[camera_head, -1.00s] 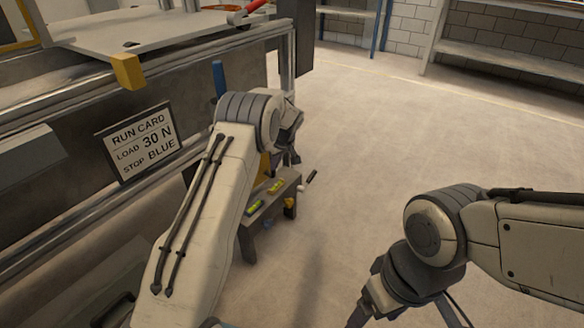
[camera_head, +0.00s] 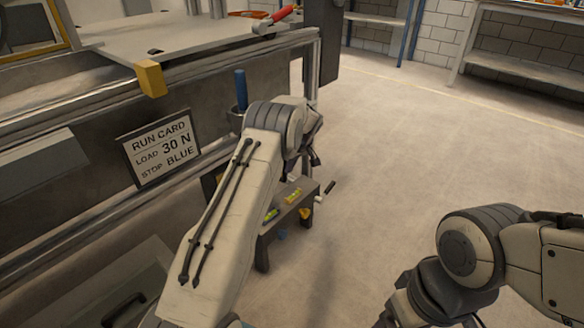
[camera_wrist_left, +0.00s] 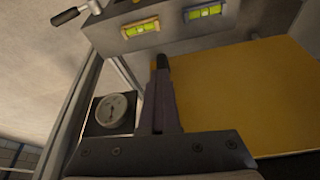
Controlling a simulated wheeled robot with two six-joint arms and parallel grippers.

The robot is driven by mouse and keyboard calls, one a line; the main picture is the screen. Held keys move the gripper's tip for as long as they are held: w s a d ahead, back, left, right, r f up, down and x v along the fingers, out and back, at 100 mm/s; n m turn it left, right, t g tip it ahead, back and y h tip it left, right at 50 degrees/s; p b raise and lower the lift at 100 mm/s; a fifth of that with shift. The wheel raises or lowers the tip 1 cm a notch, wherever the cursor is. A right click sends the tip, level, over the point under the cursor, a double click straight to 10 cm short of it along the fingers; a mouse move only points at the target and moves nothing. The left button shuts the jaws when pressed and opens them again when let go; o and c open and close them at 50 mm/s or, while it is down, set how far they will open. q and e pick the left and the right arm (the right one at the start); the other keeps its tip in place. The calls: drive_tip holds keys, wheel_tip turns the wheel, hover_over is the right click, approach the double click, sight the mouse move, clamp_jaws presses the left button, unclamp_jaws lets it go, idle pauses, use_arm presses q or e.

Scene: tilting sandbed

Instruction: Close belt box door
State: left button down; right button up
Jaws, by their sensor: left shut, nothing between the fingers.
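A grey panel with a black handle (camera_head: 125,308) is at the lower left of the head view, partly cut off. A yellow panel (camera_wrist_left: 245,95) fills the right of the left wrist view. I cannot tell which of these is the belt box door. My left gripper (camera_wrist_left: 161,68) is shut and empty, its fingertips in front of the yellow panel, below the bubble levels; contact cannot be told. In the head view its fingers are mostly hidden behind my left wrist. My right arm is at the lower right, its fingertips out of frame.
A small grey stand (camera_head: 262,250) with bubble levels (camera_head: 292,196) and a crank (camera_head: 328,190) is beside my left wrist. A round gauge (camera_wrist_left: 111,109) is left of the fingers. The run card (camera_head: 160,145) hangs on the sandbed's side. Floor to the right is clear.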

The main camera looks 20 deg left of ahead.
use_arm(q)
drive_tip(key=s+d+r+m+h+p, duration=0.1)
drive_tip(key=s+d+r+m+p, duration=0.15)
drive_tip(key=s+d+r, duration=0.5)
drive_tip(key=s+d+r+m+h+p, duration=0.1)
drive_tip(key=s+d+r+m, duration=0.25)
drive_tip(key=d+r, duration=0.6)
drive_tip(key=s+d+r+m, duration=0.2)
drive_tip(key=s+d+m, duration=0.2)
drive_tip(key=s+d, duration=0.55)
drive_tip(key=s+m+g+h, duration=0.25)
drive_tip(key=s+m, duration=0.75)
drive_tip(key=s, duration=1.7)
wheel_tip(320, 180, up, 35)
drive_tip(key=p, duration=3.5)
drive_tip(key=shift+d+t, duration=0.35)
drive_tip(key=shift+d, duration=0.1)
drive_tip(key=shift+w+r, duration=0.1)
